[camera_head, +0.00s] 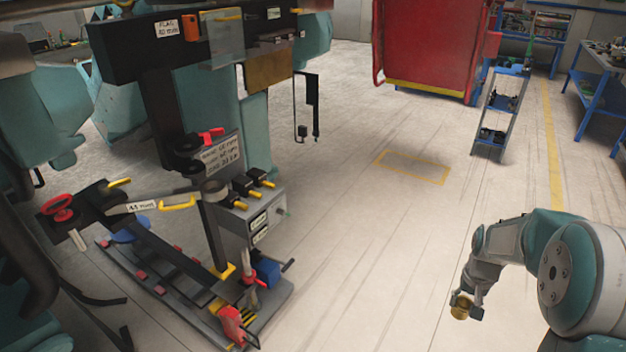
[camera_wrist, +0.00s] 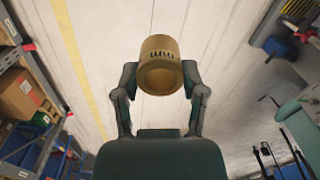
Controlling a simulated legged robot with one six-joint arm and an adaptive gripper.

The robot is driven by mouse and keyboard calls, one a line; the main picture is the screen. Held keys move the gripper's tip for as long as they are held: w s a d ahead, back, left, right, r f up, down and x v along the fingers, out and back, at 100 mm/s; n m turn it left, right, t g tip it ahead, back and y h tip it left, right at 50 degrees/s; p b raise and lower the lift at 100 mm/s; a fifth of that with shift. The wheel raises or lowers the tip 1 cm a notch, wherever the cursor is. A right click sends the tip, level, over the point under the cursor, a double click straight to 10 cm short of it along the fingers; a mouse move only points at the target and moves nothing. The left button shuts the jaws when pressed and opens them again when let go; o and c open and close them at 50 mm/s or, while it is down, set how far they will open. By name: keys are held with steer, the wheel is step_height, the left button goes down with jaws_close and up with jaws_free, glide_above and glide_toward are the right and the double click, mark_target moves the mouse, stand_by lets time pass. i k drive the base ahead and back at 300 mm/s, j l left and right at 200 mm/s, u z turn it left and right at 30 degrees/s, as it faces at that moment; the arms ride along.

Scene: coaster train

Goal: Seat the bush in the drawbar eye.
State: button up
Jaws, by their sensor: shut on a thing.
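The bush is a short brass-coloured hollow cylinder with dark marks on its side.
The stand has a grey box (camera_head: 258,225) with yellow-ended knobs, a red clamp (camera_head: 233,322) and a low base. A dark overhead beam (camera_head: 130,45) and hanging rod are above and behind. A blue trolley (camera_head: 499,110) stands farther back. The floor between stand and gripper is clear.

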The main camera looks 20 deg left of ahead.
mark_target(214, 193)
steer(key=i+j+u, duration=0.45)
steer(key=j, duration=0.15)
steer(key=i+j+u, duration=0.4)
steer(key=j, duration=0.15)
